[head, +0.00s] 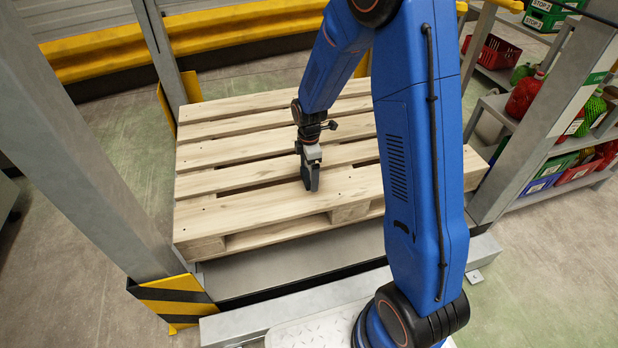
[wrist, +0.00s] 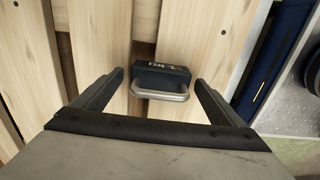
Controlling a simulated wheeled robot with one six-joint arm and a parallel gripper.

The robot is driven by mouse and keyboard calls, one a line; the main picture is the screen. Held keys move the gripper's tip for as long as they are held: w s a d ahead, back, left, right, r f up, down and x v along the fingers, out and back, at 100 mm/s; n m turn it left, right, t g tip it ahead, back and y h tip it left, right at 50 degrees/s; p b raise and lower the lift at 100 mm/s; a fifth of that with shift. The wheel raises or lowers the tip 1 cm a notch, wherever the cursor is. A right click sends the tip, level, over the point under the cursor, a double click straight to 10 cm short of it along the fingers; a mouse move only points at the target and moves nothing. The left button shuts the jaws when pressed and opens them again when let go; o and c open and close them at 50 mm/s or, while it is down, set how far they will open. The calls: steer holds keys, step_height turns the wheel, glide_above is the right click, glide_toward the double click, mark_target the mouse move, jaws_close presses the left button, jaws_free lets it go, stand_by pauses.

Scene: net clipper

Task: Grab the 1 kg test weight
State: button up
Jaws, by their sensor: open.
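The 1 kg test weight (wrist: 164,77) shows in the wrist view as a dark block with light lettering on top and a silver handle on the side toward my gripper. It appears to rest on the wooden pallet (head: 230,213). My gripper (head: 311,187) points down over the pallet's front boards in the head view. Its jaws are open. In the wrist view the two fingers (wrist: 158,83) stand on either side of the weight's handle, with a gap on each side. I cannot make out the weight in the head view.
A grey upright (head: 70,140) stands at left, with a yellow-black striped guard (head: 172,300) at the pallet's front left corner. Yellow rails (head: 225,30) run behind. The other pallet boards are bare.

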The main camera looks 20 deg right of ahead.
steer(key=shift+f, duration=0.5)
steer(key=c, duration=2.1)
steer(key=shift+r, duration=0.15)
